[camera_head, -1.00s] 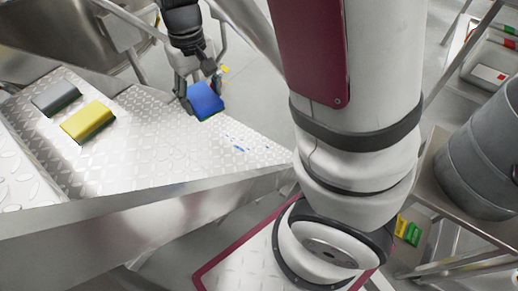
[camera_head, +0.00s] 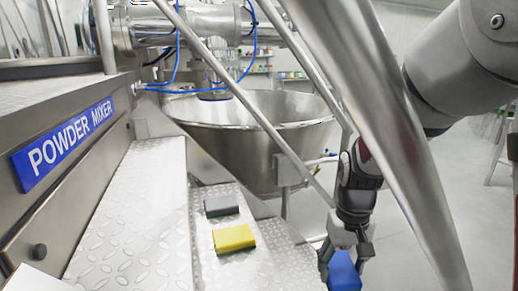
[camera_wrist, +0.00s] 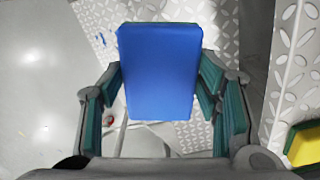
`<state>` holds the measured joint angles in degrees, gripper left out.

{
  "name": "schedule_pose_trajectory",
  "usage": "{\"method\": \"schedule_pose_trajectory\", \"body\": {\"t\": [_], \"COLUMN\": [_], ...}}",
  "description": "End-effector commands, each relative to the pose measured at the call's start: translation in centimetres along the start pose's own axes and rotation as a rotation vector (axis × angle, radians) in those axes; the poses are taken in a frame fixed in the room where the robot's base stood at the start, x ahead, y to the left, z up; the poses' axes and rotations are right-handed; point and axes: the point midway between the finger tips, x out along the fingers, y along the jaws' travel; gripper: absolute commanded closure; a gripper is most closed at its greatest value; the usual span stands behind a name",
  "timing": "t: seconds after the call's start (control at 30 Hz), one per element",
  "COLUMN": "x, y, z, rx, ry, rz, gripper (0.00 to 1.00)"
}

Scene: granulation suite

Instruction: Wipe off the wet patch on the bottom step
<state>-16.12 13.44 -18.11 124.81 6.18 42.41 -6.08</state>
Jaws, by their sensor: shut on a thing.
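My gripper (camera_head: 345,246) is shut on a blue sponge (camera_head: 344,272), whose lower part is cut off by the head view's bottom edge. In the wrist view, the blue sponge (camera_wrist: 158,75) sits between both fingers (camera_wrist: 160,95), broad face to the camera. The bottom step (camera_head: 275,258) is a metal tread-plate; the gripper is at its right side in the head view. The wet patch (camera_wrist: 107,38) shows in the wrist view as small blue streaks on the plate, just left of the sponge. I cannot make it out in the head view. Contact between sponge and step cannot be told.
A higher tread-plate step (camera_head: 135,215) is to the left, beside the powder mixer sign (camera_head: 65,146). Slanted metal rails (camera_head: 262,115) and a large steel bowl (camera_head: 240,145) stand behind.

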Motion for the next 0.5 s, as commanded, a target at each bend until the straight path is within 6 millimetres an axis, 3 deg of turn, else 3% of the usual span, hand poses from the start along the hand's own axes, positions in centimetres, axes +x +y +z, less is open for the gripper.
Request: {"method": "schedule_pose_trajectory", "body": {"t": [0.5], "x": [-3.5], "y": [-0.6], "z": [0.4], "rx": [0.002], "ry": [-0.017], "rz": [-0.027], "gripper": [0.62]}}
